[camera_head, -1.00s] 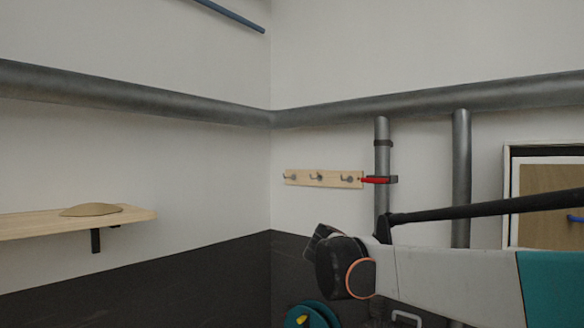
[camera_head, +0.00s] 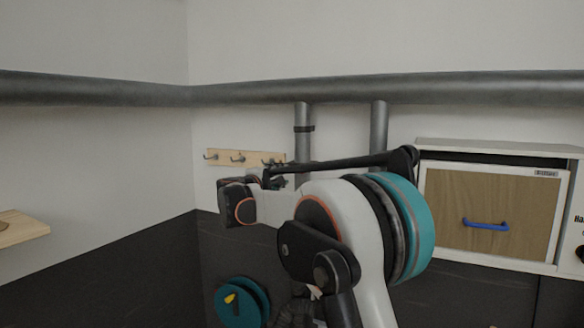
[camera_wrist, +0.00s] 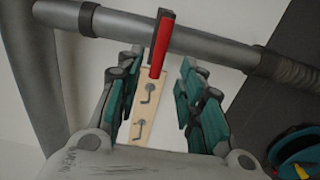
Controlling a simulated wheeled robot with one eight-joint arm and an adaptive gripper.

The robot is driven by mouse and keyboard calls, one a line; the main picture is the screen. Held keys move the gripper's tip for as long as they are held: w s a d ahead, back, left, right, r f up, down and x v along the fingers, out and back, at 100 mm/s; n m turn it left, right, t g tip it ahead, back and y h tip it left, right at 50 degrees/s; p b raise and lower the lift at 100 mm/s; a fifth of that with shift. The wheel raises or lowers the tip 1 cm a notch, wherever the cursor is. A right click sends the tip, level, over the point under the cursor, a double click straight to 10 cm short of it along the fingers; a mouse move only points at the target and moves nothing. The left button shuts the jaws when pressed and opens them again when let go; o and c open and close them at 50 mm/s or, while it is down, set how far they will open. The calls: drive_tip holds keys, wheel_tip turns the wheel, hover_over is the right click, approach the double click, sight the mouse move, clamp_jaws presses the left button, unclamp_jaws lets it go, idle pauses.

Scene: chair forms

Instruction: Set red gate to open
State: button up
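The red gate handle (camera_wrist: 162,45) shows in the wrist view. It is a flat red bar sticking out roughly square to a grey pipe, pointing toward the wooden hook rack. My gripper (camera_wrist: 158,78) is open, with its teal-padded fingers apart on either side of the view. The handle appears between the finger lines, beyond or near the tips; I see no contact, and the depth gap is hard to judge. In the head view my arm hides the handle and most of the gripper, in front of the vertical pipe (camera_head: 302,145).
The wooden hook rack (camera_head: 225,157) is on the wall beside the pipe. A cabinet (camera_head: 495,146) with a blue handle (camera_head: 486,224) stands at right. A teal round reel (camera_head: 238,305) is low down. A long horizontal pipe (camera_head: 400,88) crosses above. A shelf (camera_head: 24,229) juts out at left.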

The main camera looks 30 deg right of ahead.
drive_tip(key=p+x, duration=0.2)
drive_tip(key=x, duration=0.8)
drive_tip(key=shift+w+d+p, duration=0.15)
drive_tip(key=shift+p, duration=0.2)
clamp_jaws()
